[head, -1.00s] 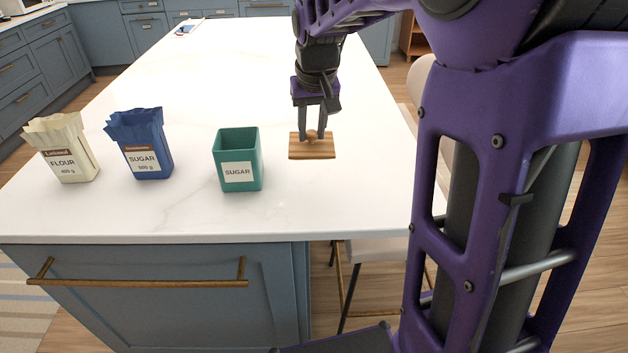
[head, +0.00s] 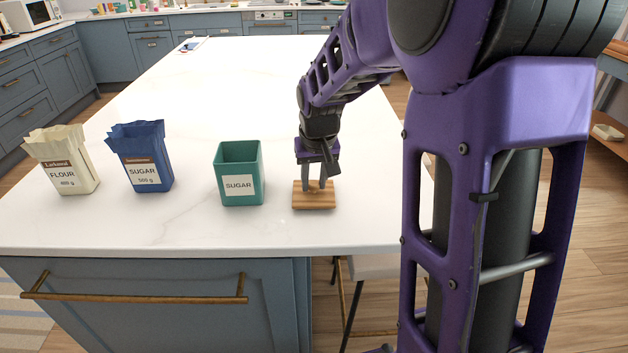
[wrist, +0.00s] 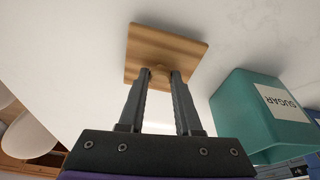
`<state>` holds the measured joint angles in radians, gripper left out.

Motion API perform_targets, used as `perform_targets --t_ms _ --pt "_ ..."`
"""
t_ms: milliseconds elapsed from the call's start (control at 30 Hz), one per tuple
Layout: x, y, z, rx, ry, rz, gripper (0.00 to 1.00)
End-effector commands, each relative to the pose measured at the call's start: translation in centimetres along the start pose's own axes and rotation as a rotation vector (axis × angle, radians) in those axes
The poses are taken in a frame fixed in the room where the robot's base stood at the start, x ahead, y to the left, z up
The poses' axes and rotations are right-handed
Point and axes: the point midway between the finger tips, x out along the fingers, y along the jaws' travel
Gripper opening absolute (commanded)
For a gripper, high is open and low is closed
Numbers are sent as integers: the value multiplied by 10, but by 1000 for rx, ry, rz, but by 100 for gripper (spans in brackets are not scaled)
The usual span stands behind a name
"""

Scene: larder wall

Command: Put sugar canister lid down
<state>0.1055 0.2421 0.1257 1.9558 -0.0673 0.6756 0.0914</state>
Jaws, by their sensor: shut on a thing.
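The sugar canister lid (head: 314,201) is a square wooden plate with a small round knob. My gripper (head: 318,185) is shut on the knob from above. In the wrist view my gripper (wrist: 160,76) has its fingertips on either side of the knob, and the lid (wrist: 168,48) is level. The lid is at or just above the white worktop; I cannot tell whether it touches. The teal sugar canister (head: 240,173) stands open, upright and just left of the lid, apart from it. The canister (wrist: 250,112) is at the right in the wrist view.
A blue sugar bag (head: 141,157) and a cream flour bag (head: 62,160) stand open at the left on the white worktop (head: 200,100). The worktop's front edge is near the lid. The worktop behind the canister is clear.

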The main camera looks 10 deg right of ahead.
Motion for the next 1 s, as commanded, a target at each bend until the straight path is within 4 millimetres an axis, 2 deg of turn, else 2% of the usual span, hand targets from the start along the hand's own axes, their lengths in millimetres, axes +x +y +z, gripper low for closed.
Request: perform_targets --t_ms 67,100,233,500,633,767,1000 --pt "4 0 1 0 0 0 0" --pt "3 0 1 0 0 0 38" --pt "2 0 1 0 0 0 61" --pt "2 0 1 0 0 0 63" --pt "-5 0 -1 0 2 0 63" --pt "-27 0 -2 0 5 0 63" --pt "-79 0 -2 1 4 0 63"
